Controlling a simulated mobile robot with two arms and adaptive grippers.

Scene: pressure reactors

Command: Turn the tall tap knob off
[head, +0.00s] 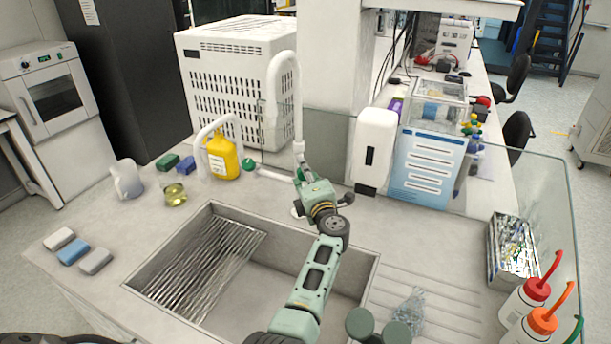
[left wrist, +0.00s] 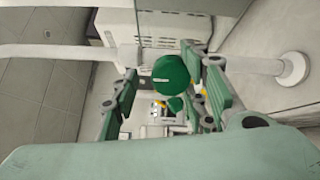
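The tall white tap (head: 284,62) rises behind the sink and bends over at its top. In the head view my left gripper (head: 303,172) is at its lower part, and hides most of the knob there. In the left wrist view a round green knob (left wrist: 171,72) lies between the open fingers of my left gripper (left wrist: 166,82), nearer the right finger. A gap shows on its left side; whether the right finger touches it, I cannot tell. A second green knob (head: 248,165) stands further left along the white piping.
The steel sink (head: 365,275) lies below my left arm. A yellow bottle (head: 222,158) stands beside a lower white spout (head: 203,137). A white dispenser (head: 373,150) is close right of the tap. Wash bottles (head: 535,292) stand at the right front.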

